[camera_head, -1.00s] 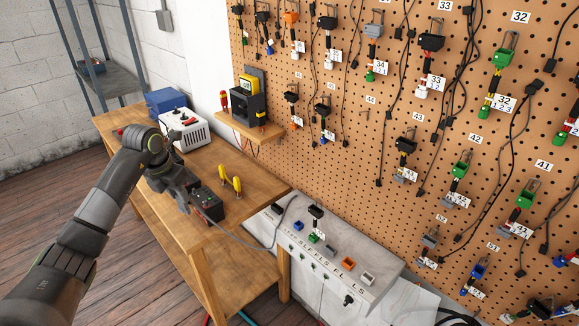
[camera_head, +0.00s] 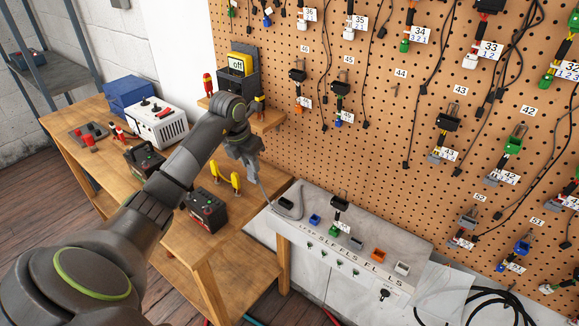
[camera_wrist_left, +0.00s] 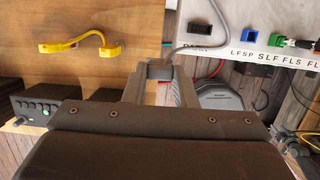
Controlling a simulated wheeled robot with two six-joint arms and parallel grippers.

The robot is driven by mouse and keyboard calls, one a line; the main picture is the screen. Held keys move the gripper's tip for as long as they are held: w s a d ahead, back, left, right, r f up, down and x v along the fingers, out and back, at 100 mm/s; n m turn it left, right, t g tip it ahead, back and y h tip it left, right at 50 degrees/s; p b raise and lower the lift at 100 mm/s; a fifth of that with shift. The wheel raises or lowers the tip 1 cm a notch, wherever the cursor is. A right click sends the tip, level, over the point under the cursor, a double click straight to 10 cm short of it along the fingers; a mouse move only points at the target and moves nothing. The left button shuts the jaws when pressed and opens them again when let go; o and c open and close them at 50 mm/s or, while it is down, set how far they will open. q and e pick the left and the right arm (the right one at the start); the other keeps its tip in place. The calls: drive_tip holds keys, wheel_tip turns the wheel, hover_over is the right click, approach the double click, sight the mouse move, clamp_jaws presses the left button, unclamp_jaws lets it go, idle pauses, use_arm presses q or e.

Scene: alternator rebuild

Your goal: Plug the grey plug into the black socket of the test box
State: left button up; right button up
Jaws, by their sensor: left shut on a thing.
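My left gripper (camera_head: 252,171) is shut on the grey plug (camera_wrist_left: 159,70), holding it in the air between the wooden bench and the test box (camera_head: 330,262). In the left wrist view, the plug sits between the fingertips of the left gripper (camera_wrist_left: 158,78). A grey cable runs from it toward the test box. The black socket (camera_head: 285,203) is at the box's left end and looks empty. It also shows in the left wrist view (camera_wrist_left: 249,35). The plug is apart from it, to its left in both views. My right gripper is not in view.
A blue socket (camera_head: 314,219) and a green socket (camera_head: 336,229) with a connector standing at it follow along the box, then grey, orange and white ones. The bench (camera_head: 187,251) holds a yellow-handled thing (camera_head: 226,178) and a black box (camera_head: 207,211). A pegboard (camera_head: 385,120) rises behind.

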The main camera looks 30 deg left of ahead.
use_arm(q)
hover_over(285, 205)
drive_tip(key=x, duration=0.2)
wheel_tip(285, 205, down, 6)
drive_tip(key=b, duration=0.3)
drive_tip(key=shift+a+r+b, duration=0.15)
drive_tip(key=shift+r+b, duration=0.05)
drive_tip(key=shift+b, duration=0.15)
drive_tip(key=shift+a, duration=0.1)
drive_tip(key=shift+f+b, duration=0.75)
drive_tip(key=shift+b, duration=0.1)
idle(1.0)
drive_tip(key=o, duration=1)
drive_tip(key=shift+c, duration=0.2)
